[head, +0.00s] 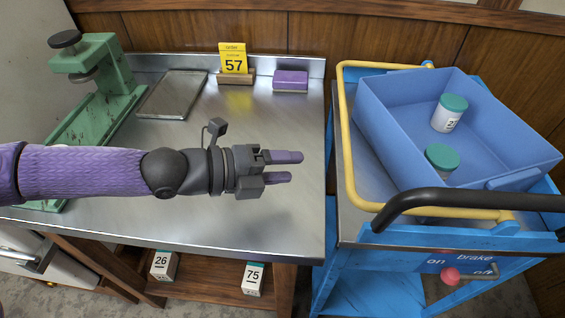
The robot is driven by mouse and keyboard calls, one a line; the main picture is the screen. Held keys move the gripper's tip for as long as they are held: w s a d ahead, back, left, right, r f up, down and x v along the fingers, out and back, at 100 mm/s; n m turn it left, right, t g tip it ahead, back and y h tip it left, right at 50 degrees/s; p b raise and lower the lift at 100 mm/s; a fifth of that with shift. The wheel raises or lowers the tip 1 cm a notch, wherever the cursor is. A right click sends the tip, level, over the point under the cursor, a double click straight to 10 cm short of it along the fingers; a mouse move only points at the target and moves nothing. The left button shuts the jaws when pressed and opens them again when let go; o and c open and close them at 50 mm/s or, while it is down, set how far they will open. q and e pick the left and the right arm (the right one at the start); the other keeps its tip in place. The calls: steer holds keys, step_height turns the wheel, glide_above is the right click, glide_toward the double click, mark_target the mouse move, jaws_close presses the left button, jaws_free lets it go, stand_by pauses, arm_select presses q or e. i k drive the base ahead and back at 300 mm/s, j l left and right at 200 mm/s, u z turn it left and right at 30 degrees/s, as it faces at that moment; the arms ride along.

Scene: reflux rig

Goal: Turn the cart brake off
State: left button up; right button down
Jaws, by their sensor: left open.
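The blue cart (350,262) stands at the right. A blue brake panel (420,264) on its front carries the words "on", "brake" and "off". The red knob (451,275) of the brake lever is below the panel, nearer the "on" word; a grey rod runs right from it, partly over "off". I cannot tell the exact lever setting. My left gripper (295,168) is open and empty above the steel table, pointing right, apart from the cart and well up and left of the brake. My right gripper is out of view.
A black handle (460,197) and a yellow rail (347,150) edge the cart. A blue bin (400,120) on it holds two green-lidded jars. The steel table (250,220) bears a green press (105,75), a flat metal plate (172,94), a "57" sign (233,58) and a purple block (290,80).

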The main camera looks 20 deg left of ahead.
mark_target(450, 275)
steer(key=k, duration=1)
